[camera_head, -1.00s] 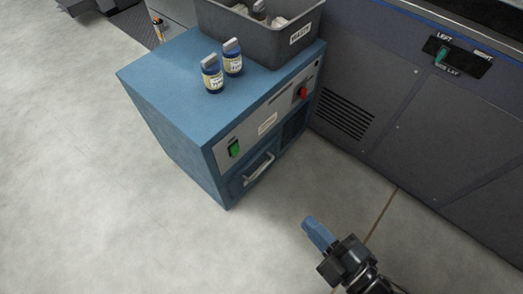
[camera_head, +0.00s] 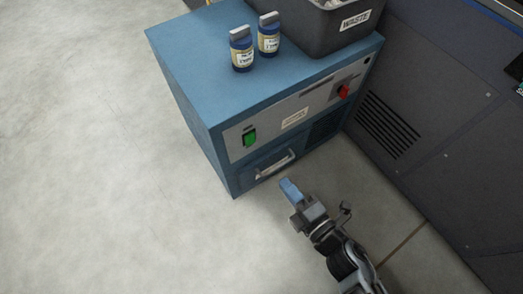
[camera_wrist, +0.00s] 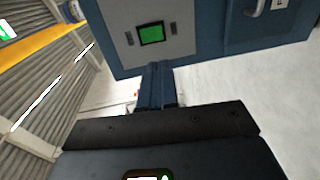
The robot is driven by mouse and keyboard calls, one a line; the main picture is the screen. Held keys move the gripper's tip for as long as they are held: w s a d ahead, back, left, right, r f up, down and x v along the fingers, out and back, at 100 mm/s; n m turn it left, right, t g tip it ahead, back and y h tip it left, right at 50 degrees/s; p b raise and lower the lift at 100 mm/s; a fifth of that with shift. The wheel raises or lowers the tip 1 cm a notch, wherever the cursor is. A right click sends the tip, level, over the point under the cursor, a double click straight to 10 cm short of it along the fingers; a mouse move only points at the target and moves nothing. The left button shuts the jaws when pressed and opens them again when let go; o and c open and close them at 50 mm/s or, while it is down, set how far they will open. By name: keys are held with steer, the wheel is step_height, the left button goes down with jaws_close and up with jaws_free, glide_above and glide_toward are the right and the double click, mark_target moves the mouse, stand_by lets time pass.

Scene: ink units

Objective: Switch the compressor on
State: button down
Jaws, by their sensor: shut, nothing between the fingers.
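The compressor is a blue cabinet (camera_head: 205,95) with a grey front panel. A green rocker switch (camera_head: 249,138) sits at the left of that panel, and a red knob (camera_head: 344,91) at its right. My gripper (camera_head: 287,186) is shut and empty, in front of and below the panel, near the drawer handle and apart from the switch. In the wrist view the closed fingers (camera_wrist: 155,68) point up at the panel, just below the green switch (camera_wrist: 151,34). I cannot tell which way the switch is tipped.
Two labelled bottles (camera_head: 242,48) stand on the cabinet top beside a grey waste bin (camera_head: 318,32). A drawer with a silver handle (camera_head: 276,166) is below the panel. A dark machine with a vent (camera_head: 387,125) stands at the right. The floor at the left is clear.

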mark_target(252, 143)
steer(key=b+x, duration=0.2)
steer(key=x, duration=1.2)
steer(key=shift+b, duration=0.35)
steer(key=shift+a, duration=0.1)
steer(key=shift+w+a, duration=0.1)
steer(key=shift+w, duration=0.05)
steer(key=shift+f, duration=0.1)
